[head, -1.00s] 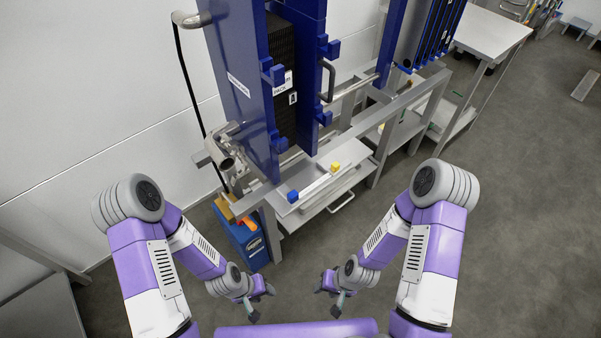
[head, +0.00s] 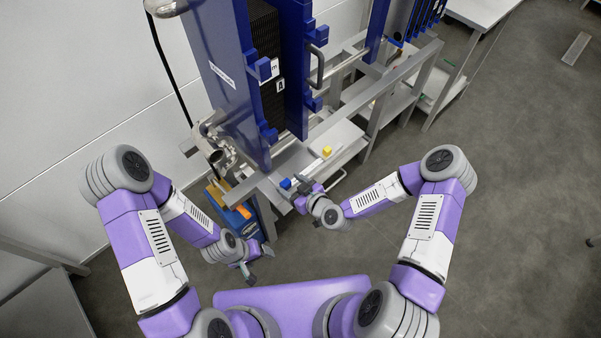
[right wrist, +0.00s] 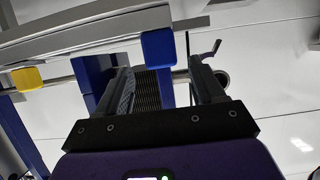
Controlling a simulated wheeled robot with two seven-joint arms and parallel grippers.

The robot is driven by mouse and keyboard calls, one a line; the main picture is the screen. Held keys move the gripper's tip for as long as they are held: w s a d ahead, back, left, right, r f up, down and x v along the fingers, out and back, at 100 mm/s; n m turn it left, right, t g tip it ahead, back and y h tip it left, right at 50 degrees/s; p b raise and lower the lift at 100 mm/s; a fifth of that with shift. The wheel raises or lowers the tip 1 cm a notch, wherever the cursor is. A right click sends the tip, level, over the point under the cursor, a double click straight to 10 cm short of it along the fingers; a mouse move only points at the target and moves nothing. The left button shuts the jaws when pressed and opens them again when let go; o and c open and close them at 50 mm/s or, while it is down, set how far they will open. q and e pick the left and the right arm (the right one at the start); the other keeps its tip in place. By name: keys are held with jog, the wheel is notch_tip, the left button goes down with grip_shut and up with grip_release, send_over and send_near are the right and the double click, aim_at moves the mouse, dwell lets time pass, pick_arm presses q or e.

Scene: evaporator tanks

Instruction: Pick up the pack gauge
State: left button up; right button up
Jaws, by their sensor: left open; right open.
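The pack gauge is a pale bar with a blue block (head: 286,183) at its near end and a yellow block (head: 326,151) at its far end. It lies on the shelf under the blue frame. In the right wrist view the blue block (right wrist: 158,47) shows in line with the gap between my fingers, and the yellow block (right wrist: 27,78) is at the left. My right gripper (head: 303,190) is open and close to the blue end; I cannot tell if it touches. My left gripper (head: 262,264) is open and empty, low and away from the gauge.
The tall blue plate frame (head: 215,75) stands behind the shelf, with a metal pipe fitting (head: 213,148) at its left. A blue bin (head: 236,217) with orange and yellow items stands below. The grey rail (head: 375,92) runs to the right. Open floor lies at right.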

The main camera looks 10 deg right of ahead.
aim_at(286, 183)
jog(key=x, duration=0.4)
jog(key=shift+a+f, duration=0.2)
jog(key=shift+f, duration=0.05)
jog(key=shift+c, duration=0.3)
grip_shut()
